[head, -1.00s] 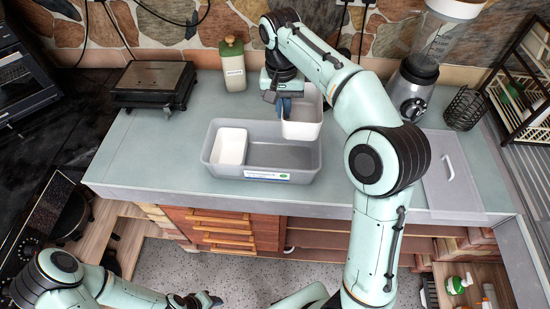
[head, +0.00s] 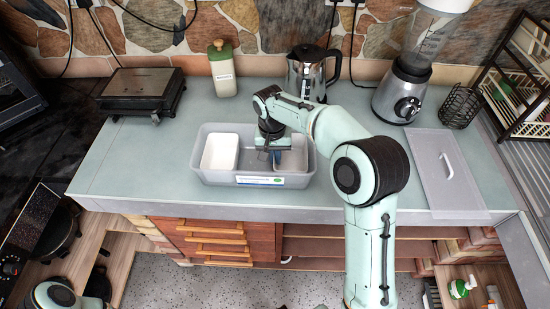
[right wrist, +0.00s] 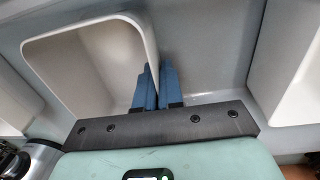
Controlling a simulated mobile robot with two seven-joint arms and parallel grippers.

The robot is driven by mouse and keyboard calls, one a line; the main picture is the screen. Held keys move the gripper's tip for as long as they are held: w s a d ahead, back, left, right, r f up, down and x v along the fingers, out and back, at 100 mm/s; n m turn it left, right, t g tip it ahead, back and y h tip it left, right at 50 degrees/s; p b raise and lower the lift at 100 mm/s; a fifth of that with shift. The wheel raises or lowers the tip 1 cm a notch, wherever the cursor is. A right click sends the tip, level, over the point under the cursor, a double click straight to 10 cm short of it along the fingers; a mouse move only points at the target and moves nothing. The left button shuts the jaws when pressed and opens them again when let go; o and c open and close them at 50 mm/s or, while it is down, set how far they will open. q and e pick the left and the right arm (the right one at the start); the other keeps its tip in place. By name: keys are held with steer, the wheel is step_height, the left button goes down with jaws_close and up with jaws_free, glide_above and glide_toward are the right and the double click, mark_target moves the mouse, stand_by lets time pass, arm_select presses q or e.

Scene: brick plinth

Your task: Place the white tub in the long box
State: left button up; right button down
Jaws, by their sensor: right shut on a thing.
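The long grey box (head: 207,178) sits on the counter with a label on its front wall. One white tub (head: 220,152) stands in its left end and also shows in the right wrist view (right wrist: 287,75). A second white tub (head: 294,158) is inside the box's right end, its lower part hidden by the front wall; I cannot tell whether it rests on the floor. My right gripper (head: 276,155) is shut on this tub's side wall, its blue fingers pinching the rim in the right wrist view (right wrist: 157,78). My left gripper is out of view.
A steel kettle (head: 309,72) and a blender (head: 402,92) stand behind and right. A grey board (head: 446,170) lies right. Counter left of the box is clear.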

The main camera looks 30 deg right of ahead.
steer(key=shift+f, duration=0.35)
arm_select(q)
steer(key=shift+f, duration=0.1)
arm_select(e)
steer(key=shift+f, duration=0.1)
steer(key=c, duration=1.3)
jaws_free()
steer(key=shift+f, duration=0.1)
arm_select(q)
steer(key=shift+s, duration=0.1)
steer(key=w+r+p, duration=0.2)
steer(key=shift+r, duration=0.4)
arm_select(e)
steer(key=r, duration=1.2)
steer(key=shift+w+a+r, duration=0.15)
steer(key=shift+a+r, duration=0.05)
steer(key=shift+a, duration=0.1)
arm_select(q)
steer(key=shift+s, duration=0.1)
arm_select(e)
steer(key=shift+f, duration=0.1)
